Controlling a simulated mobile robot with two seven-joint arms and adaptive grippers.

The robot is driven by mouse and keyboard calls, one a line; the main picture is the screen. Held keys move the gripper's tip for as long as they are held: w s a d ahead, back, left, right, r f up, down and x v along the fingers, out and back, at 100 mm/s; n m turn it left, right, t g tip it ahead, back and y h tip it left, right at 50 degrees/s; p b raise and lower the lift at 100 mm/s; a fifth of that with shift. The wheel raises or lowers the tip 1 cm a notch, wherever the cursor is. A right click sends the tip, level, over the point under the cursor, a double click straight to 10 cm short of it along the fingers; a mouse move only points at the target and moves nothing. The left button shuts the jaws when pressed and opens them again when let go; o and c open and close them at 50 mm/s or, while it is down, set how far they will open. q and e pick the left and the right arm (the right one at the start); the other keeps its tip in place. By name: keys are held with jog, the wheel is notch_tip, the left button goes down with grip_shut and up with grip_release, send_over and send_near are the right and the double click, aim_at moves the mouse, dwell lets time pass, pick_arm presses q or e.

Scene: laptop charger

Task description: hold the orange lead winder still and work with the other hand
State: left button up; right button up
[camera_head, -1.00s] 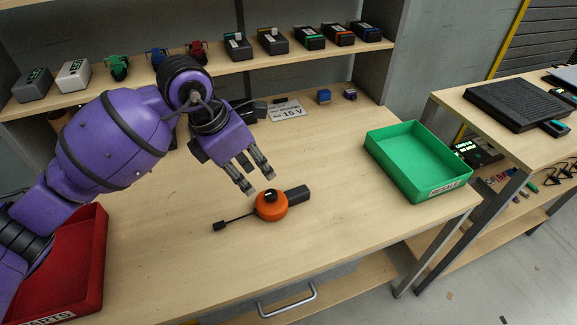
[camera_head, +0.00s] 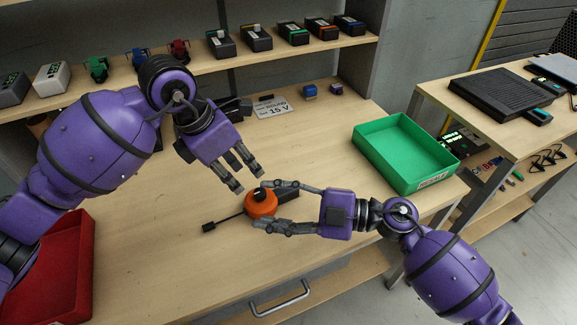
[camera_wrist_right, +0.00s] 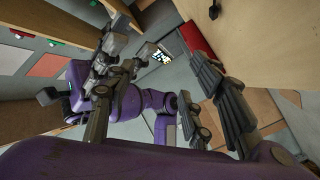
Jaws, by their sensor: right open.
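The orange lead winder (camera_head: 262,207) lies on the table with a dark knob on top, partly covered by my right fingers. A thin black lead runs from it to a small black plug (camera_head: 208,227) at left. A black block (camera_head: 288,195) sits at its right side, partly hidden. My right gripper (camera_head: 260,206) is open, with one finger on each side of the winder in the head view; I cannot tell whether they touch it. My left gripper (camera_head: 246,180) is open and empty, just above and left of the winder. The winder is not clearly seen in the right wrist view.
A green tray (camera_head: 365,152) stands at the table's right, a red bin (camera_head: 88,265) at lower left. A 15 V card (camera_head: 271,107) and small blue blocks (camera_head: 310,90) lie at the back. The shelf (camera_head: 130,85) holds several devices. The table's front middle is clear.

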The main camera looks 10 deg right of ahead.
aim_at(272, 198)
jog(key=w+d+f+n+h, duration=0.1)
jog(key=w+d+h, duration=0.1)
jog(key=w+h, duration=0.1)
jog(key=w+d+f+n+g+h, duration=0.1)
jog(key=w+d+h, duration=0.1)
jog(key=w, duration=0.3)
jog(key=w+d+f+n+g+h, duration=0.1)
jog(key=w+d+h, duration=0.1)
jog(key=w+h, duration=0.2)
jog(key=shift+w+f+n+h, duration=0.2)
jog(key=shift+w+n+h, duration=0.1)
jog(key=shift+n+h, duration=0.15)
jog(key=shift+w+a+f+m+g+h, duration=0.25)
jog(key=shift+a+m+g+h, duration=0.15)
jog(key=shift+h, duration=0.45)
jog(key=m+h, duration=0.1)
jog(key=a+m+g+h, duration=0.1)
jog(key=shift+s+h, duration=0.15)
jog(key=shift+h, duration=0.15)
jog(key=shift+s+a+r+m+g+h, duration=0.1)
jog(key=shift+m+g+h, duration=0.25)
jog(key=shift+h, duration=0.25)
jog(key=shift+s+r+m+h, duration=0.1)
jog(key=shift+r+m+h, duration=0.25)
jog(key=shift+m+h, duration=0.25)
jog(key=shift+f, duration=0.15)
notch_tip(272, 198, down, 7)
jog(key=shift+f, duration=0.2)
